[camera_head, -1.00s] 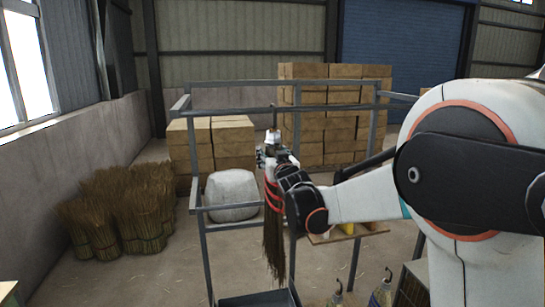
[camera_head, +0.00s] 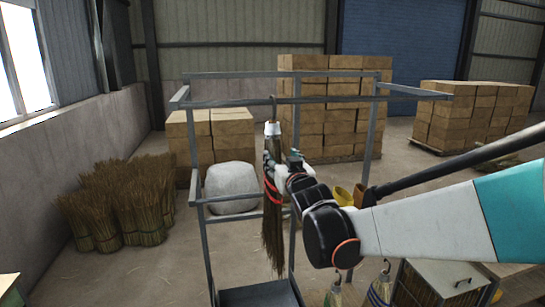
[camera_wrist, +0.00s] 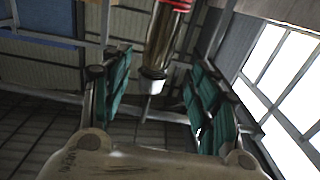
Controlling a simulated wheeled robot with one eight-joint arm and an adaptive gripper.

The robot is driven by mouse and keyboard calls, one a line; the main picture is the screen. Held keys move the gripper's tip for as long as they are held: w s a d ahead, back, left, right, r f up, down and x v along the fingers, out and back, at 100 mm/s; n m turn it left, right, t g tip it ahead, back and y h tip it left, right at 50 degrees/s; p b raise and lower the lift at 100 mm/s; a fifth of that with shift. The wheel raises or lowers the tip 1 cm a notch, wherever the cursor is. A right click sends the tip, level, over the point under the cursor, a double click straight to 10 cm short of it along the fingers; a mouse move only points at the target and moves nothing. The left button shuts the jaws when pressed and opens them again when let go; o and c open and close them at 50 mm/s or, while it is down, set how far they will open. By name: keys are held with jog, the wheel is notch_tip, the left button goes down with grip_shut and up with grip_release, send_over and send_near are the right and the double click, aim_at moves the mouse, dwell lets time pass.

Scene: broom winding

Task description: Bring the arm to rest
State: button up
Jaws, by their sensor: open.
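My gripper (camera_head: 272,163) is at the end of my arm, which reaches in from the right in the head view. Its two green-padded fingers (camera_wrist: 158,98) stand wide apart in the wrist view. A brown broom (camera_head: 272,235) with red bands and a white collar hangs upright from the top bar of a grey metal rack (camera_head: 230,103). In the wrist view the broom (camera_wrist: 164,38) shows between and beyond the fingers, with a visible gap on both sides. Part of the broom is hidden behind my gripper in the head view.
Bundled brooms (camera_head: 130,205) stand by the left wall. A white sack (camera_head: 231,187) and stacked boxes (camera_head: 330,110) are behind the rack. Open floor lies at the right back.

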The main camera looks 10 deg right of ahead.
jog(key=s+f+g+b, duration=0.5)
jog(key=s+f+b, duration=0.7)
jog(key=s+f, duration=0.6)
jog(key=s+f+g+b, duration=0.6)
jog(key=s+f+b, duration=0.6)
jog(key=s+f, duration=0.5)
notch_tip(320, 180, down, 6)
jog(key=shift+s+r, duration=0.15)
jog(key=shift+s, duration=0.25)
